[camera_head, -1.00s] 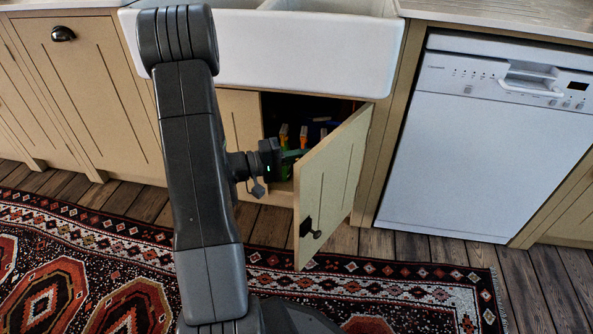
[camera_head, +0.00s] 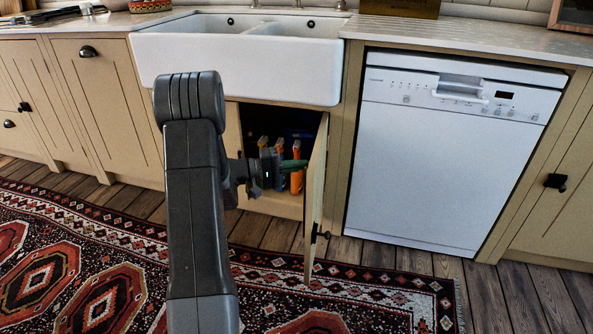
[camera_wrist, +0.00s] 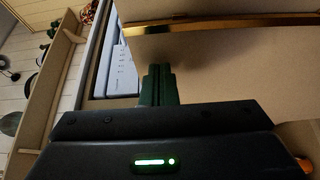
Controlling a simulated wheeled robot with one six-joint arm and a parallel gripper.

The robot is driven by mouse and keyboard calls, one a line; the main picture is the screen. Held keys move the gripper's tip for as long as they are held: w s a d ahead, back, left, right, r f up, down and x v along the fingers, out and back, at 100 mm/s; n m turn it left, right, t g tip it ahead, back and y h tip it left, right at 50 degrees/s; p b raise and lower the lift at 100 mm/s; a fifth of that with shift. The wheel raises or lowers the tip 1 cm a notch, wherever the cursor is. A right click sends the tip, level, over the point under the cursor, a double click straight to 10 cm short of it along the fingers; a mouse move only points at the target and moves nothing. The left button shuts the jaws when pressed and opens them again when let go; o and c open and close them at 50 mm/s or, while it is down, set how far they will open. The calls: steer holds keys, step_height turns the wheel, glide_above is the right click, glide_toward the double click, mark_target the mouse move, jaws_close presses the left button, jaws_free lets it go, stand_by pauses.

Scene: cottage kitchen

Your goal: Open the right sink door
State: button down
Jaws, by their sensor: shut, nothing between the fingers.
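The right sink door (camera_head: 316,190) stands open below the white sink (camera_head: 240,60), swung out to about a right angle and seen nearly edge-on. Its dark knob (camera_head: 321,235) is on the outer face near the free edge. My gripper (camera_head: 300,164) is shut and empty, with its green fingers at the inner side of the door, near or touching it. In the wrist view the shut fingers (camera_wrist: 159,85) point at the pale inner face of the door (camera_wrist: 225,70); I cannot tell whether they touch it.
Orange and blue items (camera_head: 296,165) stand inside the dark cabinet behind my gripper. A white dishwasher (camera_head: 440,160) is to the right of the door. A patterned rug (camera_head: 100,260) covers the floor in front, with bare wooden boards (camera_head: 385,255) near the dishwasher.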

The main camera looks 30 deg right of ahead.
steer(key=shift+s+d, duration=0.15)
stand_by(0.4)
steer(key=s+a+p, duration=0.2)
steer(key=s+a, duration=0.1)
steer(key=a, duration=0.8)
steer(key=shift+s, duration=0.25)
steer(key=w+d+b, duration=0.2)
steer(key=w+d, duration=0.2)
steer(key=d, duration=0.6)
steer(key=shift+d, duration=0.35)
